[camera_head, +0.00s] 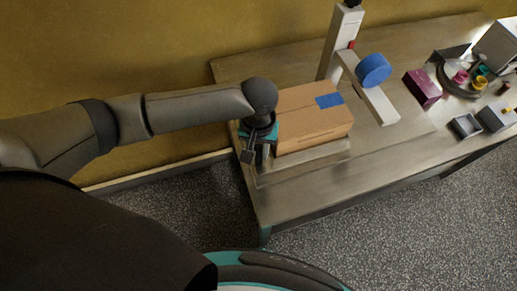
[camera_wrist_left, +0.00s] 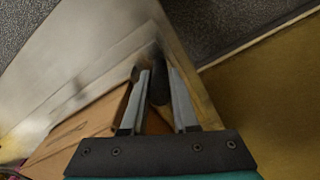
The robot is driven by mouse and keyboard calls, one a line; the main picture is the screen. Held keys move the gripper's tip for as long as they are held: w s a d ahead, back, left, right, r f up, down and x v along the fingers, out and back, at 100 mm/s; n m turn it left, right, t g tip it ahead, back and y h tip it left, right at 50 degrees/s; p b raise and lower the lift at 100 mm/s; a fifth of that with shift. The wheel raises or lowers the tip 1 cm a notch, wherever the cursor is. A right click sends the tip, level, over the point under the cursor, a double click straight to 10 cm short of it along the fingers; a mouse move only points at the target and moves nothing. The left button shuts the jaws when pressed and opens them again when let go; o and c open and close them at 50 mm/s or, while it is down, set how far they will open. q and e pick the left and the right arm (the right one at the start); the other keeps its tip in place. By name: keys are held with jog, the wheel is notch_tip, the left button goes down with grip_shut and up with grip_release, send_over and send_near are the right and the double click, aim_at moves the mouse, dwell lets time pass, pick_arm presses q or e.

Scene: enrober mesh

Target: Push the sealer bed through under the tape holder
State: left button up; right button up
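The sealer bed (camera_head: 337,149) is a pale flat plate low on the table, carrying a brown cardboard box (camera_head: 318,122) with a strip of blue tape on top. The tape holder (camera_head: 378,101), a pale post and arm with a blue tape roll (camera_head: 373,70), stands just right of the box. My left gripper (camera_head: 262,155) points down at the bed's left end, beside the box. In the left wrist view its fingers (camera_wrist_left: 158,85) stand on either side of a dark upright piece, maybe a handle; whether they press on it is unclear. My right gripper is out of view.
On the table (camera_head: 290,200), a purple box (camera_head: 422,88), a round tray (camera_head: 460,92) with small coloured pots and grey boxes (camera_head: 466,126) stand to the right. The table's front strip is clear. A yellow wall (camera_head: 150,40) runs behind.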

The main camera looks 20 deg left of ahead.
pick_arm(q)
grip_shut()
jog(key=shift+r, duration=0.1)
dwell(1.0)
